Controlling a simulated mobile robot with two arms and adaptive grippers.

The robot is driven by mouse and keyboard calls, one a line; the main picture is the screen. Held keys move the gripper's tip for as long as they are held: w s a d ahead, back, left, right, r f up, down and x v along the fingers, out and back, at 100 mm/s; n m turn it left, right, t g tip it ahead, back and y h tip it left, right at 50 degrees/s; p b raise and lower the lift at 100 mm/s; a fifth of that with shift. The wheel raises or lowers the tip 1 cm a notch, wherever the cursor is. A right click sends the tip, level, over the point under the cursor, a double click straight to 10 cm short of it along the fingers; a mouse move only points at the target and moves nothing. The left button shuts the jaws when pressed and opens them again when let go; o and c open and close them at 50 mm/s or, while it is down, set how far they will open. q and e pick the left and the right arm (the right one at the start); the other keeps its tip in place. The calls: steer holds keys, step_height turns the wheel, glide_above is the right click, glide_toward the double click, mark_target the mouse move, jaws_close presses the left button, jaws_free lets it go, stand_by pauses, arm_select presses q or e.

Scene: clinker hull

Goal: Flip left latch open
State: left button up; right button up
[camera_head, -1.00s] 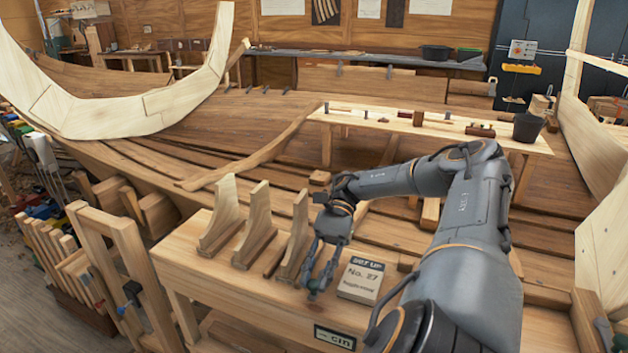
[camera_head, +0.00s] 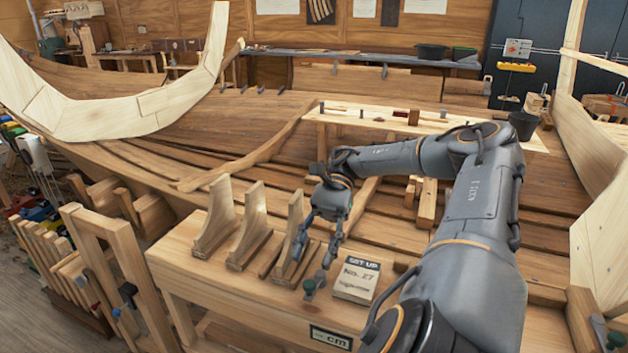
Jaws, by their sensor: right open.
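A small dark green fitting with a knob-like top (camera_head: 309,288) stands on the light wooden bench (camera_head: 215,275), just left of the sign card; it may be the left latch. I cannot tell whether it is open or shut. My right gripper (camera_head: 313,260) is above and slightly behind it, pointing down, with its fingers apart and nothing visible between them. The fingers appear clear of the fitting. A similar green fitting (camera_head: 614,341) shows at the lower right edge. My left gripper is not in view.
A "SET UP No. 27" card (camera_head: 356,279) stands close to the right of my right gripper. Several upright wooden brackets (camera_head: 216,220) stand to its left. Clamps and timber frames (camera_head: 110,265) fill the left side.

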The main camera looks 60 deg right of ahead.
step_height(320, 180, up, 4)
steer(key=shift+f, duration=0.15)
stand_by(0.6)
